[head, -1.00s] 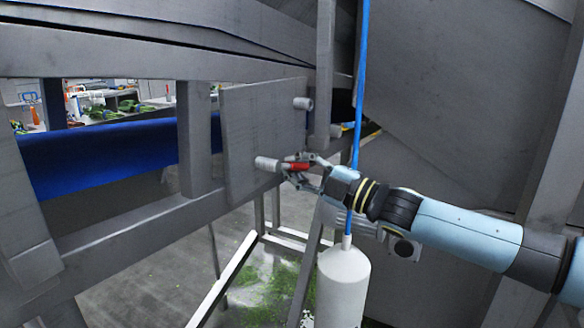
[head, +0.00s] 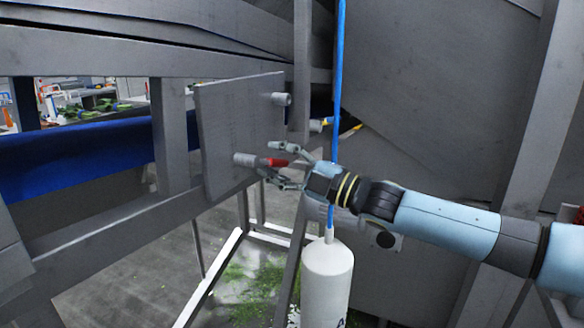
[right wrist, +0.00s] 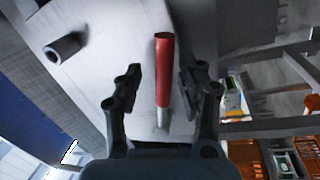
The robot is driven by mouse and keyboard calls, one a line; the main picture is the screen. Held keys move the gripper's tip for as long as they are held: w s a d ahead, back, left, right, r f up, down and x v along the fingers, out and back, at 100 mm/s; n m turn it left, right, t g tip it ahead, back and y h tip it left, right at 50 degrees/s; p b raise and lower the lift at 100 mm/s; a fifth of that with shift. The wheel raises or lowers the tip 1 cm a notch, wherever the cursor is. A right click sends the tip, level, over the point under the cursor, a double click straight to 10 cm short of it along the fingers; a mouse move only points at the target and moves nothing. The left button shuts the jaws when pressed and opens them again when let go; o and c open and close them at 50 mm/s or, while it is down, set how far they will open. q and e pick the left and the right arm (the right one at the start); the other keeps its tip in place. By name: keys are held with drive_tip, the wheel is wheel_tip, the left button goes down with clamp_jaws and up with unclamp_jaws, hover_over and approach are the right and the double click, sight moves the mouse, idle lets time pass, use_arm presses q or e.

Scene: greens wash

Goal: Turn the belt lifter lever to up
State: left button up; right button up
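The belt lifter lever has a red handle (head: 277,162) on a grey round hub (head: 246,160), low on an upright grey plate (head: 235,120). In the head view the red handle points right, toward my right gripper (head: 268,160). That gripper is open, with one finger above the handle and one below. In the right wrist view the red handle (right wrist: 164,68) and its pale metal stem (right wrist: 163,118) lie between the spread fingers, with a gap on each side. My left gripper is not in view.
A second grey stub (head: 282,99) sticks out near the plate's upper right; it also shows in the right wrist view (right wrist: 64,48). A blue hose (head: 338,100) hangs close by my right wrist, above a white cylinder (head: 327,280). Grey frame beams surround the plate.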

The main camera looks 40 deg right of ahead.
drive_tip(key=v, duration=1.1)
drive_tip(key=shift+s, duration=0.35)
drive_tip(key=shift+d, duration=0.1)
drive_tip(key=s+d+f+m+g+h+b, duration=0.1)
drive_tip(key=d+f+m+h, duration=0.15)
drive_tip(key=f, duration=0.55)
drive_tip(key=d+f+m+h, duration=0.1)
drive_tip(key=f+m+h, duration=0.25)
drive_tip(key=f, duration=0.45)
drive_tip(key=s+a+f+m+g+h+b, duration=0.1)
drive_tip(key=s+f+m+g, duration=0.2)
drive_tip(key=f, duration=0.7)
drive_tip(key=s+a+f+m+g+h, duration=0.1)
drive_tip(key=s+f+g, duration=0.3)
drive_tip(key=f, duration=0.6)
drive_tip(key=s+a+f+m+g, duration=0.2)
drive_tip(key=s+a+f, duration=0.2)
drive_tip(key=s+f, duration=0.3)
drive_tip(key=s+a+f+m+g, duration=0.2)
drive_tip(key=s+a+f, duration=0.2)
drive_tip(key=s+f, duration=0.35)
drive_tip(key=s+a+f+m+g, duration=0.1)
drive_tip(key=s+a+f+g, duration=0.1)
drive_tip(key=s, duration=0.6)
drive_tip(key=s+a+f+m+g, duration=0.2)
drive_tip(key=s+f+g, duration=0.2)
drive_tip(key=s, duration=0.4)
drive_tip(key=shift+a+f+m+y, duration=0.2)
drive_tip(key=shift+f+m+y, duration=0.1)
drive_tip(key=shift+f, duration=0.05)
